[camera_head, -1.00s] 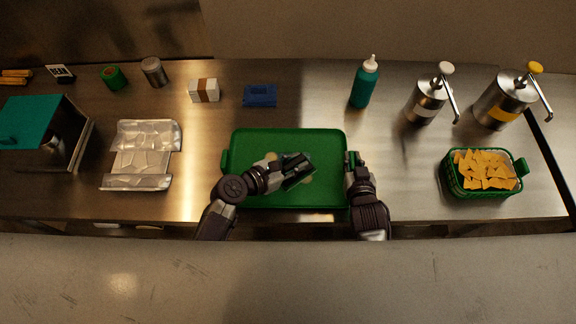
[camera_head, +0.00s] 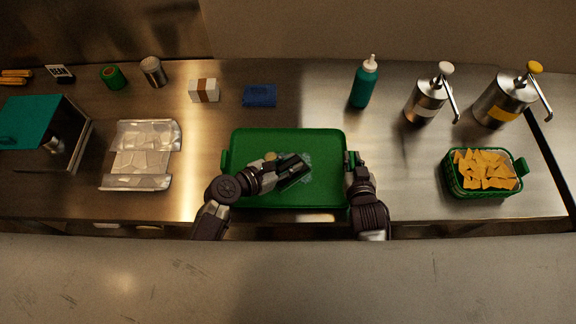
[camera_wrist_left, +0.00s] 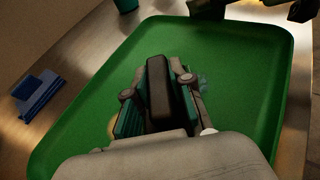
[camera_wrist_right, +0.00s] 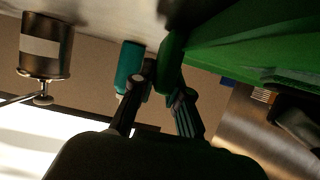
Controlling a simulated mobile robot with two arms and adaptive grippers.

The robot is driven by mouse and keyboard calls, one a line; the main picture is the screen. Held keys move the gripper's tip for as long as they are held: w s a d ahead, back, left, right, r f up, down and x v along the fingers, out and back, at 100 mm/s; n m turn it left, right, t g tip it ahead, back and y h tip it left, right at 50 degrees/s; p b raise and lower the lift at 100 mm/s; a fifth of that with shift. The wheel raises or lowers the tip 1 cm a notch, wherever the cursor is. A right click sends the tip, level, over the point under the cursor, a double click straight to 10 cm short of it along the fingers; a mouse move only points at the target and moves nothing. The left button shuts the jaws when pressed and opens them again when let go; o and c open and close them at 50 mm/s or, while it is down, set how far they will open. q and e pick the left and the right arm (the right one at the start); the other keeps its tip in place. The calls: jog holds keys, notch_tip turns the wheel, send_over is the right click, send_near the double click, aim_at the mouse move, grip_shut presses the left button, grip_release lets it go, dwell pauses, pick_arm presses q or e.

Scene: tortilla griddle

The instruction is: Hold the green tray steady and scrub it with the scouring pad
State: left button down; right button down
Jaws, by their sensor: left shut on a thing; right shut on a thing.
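The green tray (camera_head: 325,192) lies flat on the steel counter in the head view. My left gripper (camera_head: 301,172) is over the tray's middle, shut on a dark block, which I take for the scouring pad (camera_wrist_left: 158,90), seen between its fingers in the left wrist view. The pad's underside is hidden, so I cannot tell whether it touches the tray. A pale, bluish-white smear shows on the tray by this gripper, and a small tan spot to its left. My right gripper (camera_head: 350,162) is shut on the tray's right handle (camera_wrist_right: 171,62).
Counter beside the tray is clear.

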pick_arm(q)
jog(key=shift+a, duration=0.95)
jog(key=shift+w+a+f, duration=0.1)
jog(key=shift+a, duration=0.8)
jog(key=shift+d, duration=0.1)
jog(key=shift+d, duration=2.45)
jog(key=shift+d, duration=0.1)
